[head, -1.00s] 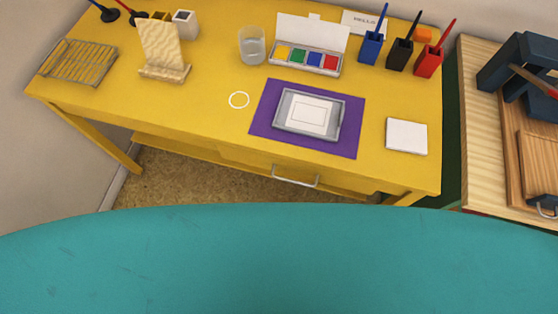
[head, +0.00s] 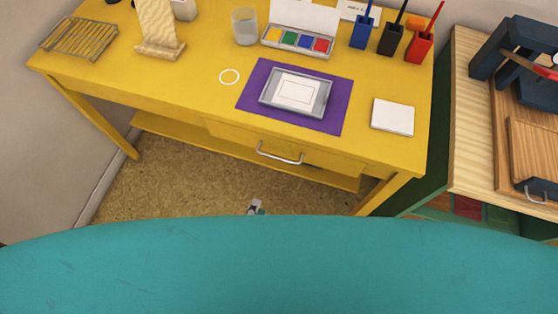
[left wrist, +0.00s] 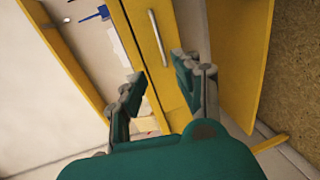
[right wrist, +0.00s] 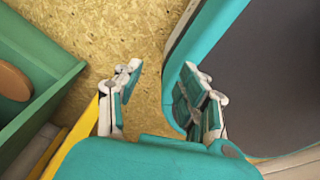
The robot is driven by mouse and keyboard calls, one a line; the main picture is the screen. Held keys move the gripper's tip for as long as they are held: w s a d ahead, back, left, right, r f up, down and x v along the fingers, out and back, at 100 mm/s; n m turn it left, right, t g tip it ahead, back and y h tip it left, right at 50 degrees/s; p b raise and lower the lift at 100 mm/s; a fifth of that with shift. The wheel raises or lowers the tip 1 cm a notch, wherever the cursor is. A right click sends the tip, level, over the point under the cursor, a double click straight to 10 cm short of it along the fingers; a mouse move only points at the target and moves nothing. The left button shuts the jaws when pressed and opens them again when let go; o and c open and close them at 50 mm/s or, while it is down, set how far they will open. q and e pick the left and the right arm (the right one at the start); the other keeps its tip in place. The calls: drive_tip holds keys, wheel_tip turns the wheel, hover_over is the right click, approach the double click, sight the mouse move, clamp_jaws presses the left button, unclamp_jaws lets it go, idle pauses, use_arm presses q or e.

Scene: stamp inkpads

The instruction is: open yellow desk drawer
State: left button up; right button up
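The yellow desk (head: 180,95) stands ahead in the head view. Its drawer (head: 325,160) is under the front of the top and looks shut, with a silver bar handle (head: 279,155). My left gripper (head: 255,208) shows only as a small tip above my teal body, short of the handle. In the left wrist view my left gripper (left wrist: 158,88) is open and empty. The handle (left wrist: 157,38) lies beyond and between its fingertips, apart from them. My right gripper (right wrist: 166,80) is open and empty over the floor in the right wrist view, beside my teal body.
On the desk are a purple mat (head: 255,90) with a grey tray (head: 320,106), a white square pad (head: 393,116), an ink palette (head: 298,42), a glass (head: 245,26) and pen holders. A wooden-topped green cabinet (head: 470,150) stands right of the desk. The floor (head: 190,190) before the desk is clear.

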use_arm(q)
approach(276, 157)
drive_tip(key=x, duration=1)
drive_tip(key=shift+w+f, duration=0.1)
drive_tip(key=shift+f, duration=0.15)
use_arm(e)
drive_tip(key=shift+w+a+r, duration=0.15)
drive_tip(key=shift+a+r, duration=0.15)
drive_tip(key=shift+a, duration=0.1)
use_arm(q)
drive_tip(key=shift+c, duration=0.4)
clamp_jaws()
use_arm(e)
drive_tip(key=shift+w, duration=0.1)
drive_tip(key=shift+a, duration=0.2)
